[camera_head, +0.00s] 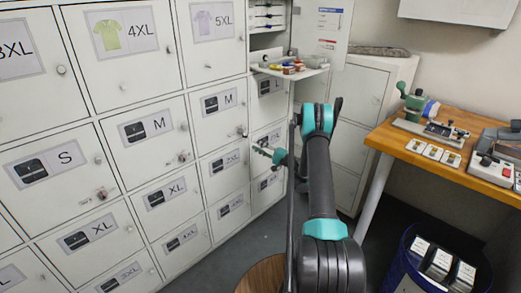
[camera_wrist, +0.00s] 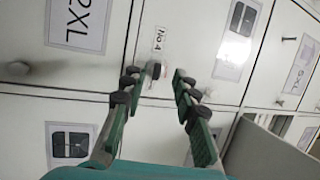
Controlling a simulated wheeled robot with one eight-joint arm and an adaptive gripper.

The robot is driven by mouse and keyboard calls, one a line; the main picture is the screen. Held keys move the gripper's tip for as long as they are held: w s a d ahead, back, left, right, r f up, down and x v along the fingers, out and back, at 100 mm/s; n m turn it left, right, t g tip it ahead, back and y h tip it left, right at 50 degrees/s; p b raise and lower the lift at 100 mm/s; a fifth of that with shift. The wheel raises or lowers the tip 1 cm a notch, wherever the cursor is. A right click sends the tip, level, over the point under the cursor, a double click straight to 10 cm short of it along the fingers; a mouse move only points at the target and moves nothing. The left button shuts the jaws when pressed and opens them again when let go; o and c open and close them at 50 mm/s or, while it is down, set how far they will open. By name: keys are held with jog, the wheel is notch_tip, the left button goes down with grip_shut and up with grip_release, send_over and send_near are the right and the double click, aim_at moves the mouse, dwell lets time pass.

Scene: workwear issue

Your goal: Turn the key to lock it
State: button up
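A dark key or knob (camera_wrist: 153,70) sticks out of a white locker door beside a small "No 4" label (camera_wrist: 159,41) in the wrist view. My gripper (camera_wrist: 155,80) is open, with its green fingers and dark pads on either side of it. I cannot tell whether the pads touch it. In the head view my gripper (camera_head: 262,149) reaches toward the locker front, near the right edge of a 2XL door (camera_head: 224,176). The key itself is too small or hidden to make out there. How far it is turned cannot be told.
An open locker door (camera_head: 321,30) and a shelf with small coloured items (camera_head: 290,72) stand above my arm. A wooden workbench (camera_head: 450,165) with devices is at right, with a blue bin (camera_head: 410,270) below. A round wooden stool top (camera_head: 262,275) is at the bottom.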

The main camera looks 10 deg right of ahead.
aim_at(247, 136)
jog(key=w+a+r, duration=0.2)
jog(key=w+a, duration=0.2)
jog(key=w, duration=0.2)
jog(key=shift+w+a, duration=0.15)
jog(key=shift+a, duration=0.15)
dwell(0.3)
jog(key=shift+c, duration=0.2)
grip_shut()
jog(key=shift+w+a+r, duration=0.1)
jog(key=shift+w, duration=0.05)
dwell(0.7)
